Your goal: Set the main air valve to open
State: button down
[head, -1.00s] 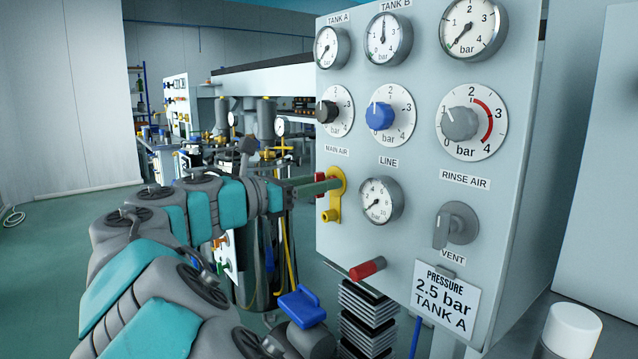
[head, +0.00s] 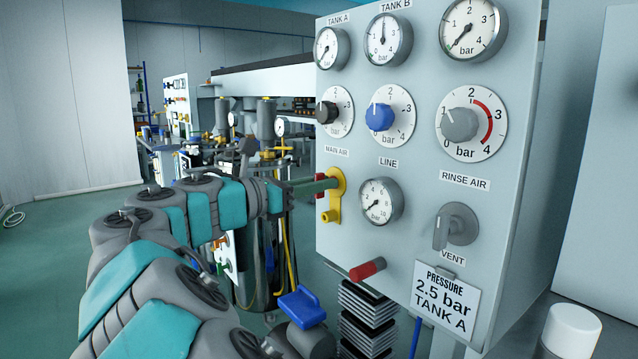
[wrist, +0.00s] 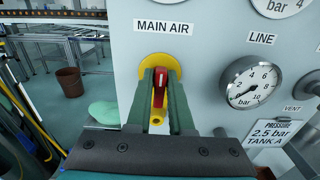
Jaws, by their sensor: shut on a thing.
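The main air valve has a yellow round plate (head: 336,208) under the MAIN AIR label on the panel's left side. Its red handle (wrist: 160,90) stands out from the plate and looks close to upright, leaning slightly, in the wrist view. A yellow end piece (wrist: 157,116) shows below it. My gripper (head: 318,186) is at the valve, with its green fingers shut on the red handle from both sides. The fingers hide part of the handle and plate.
The LINE gauge (head: 381,201) is just right of the valve, its needle near the low end. A red-ended lever (head: 368,268) juts out below. The grey vent handle (head: 455,226) and a PRESSURE 2.5 bar TANK A sign (head: 445,300) are further right.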

jog(key=m+p, duration=0.1)
jog(key=m, duration=0.4)
jog(key=m+b, duration=0.1)
jog(key=m, duration=0.2)
jog(key=shift+s+d+f, duration=0.1)
jog(key=shift+s+f, duration=0.05)
jog(key=m+b, duration=0.1)
jog(key=m, duration=0.2)
jog(key=m+b, duration=0.2)
jog(key=m, duration=0.1)
jog(key=shift+f+m, duration=0.2)
jog(key=shift+m, duration=0.1)
jog(key=shift+m+b, duration=1)
jog(key=shift+m, duration=0.5)
jog(key=c, duration=0.9)
grip_release()
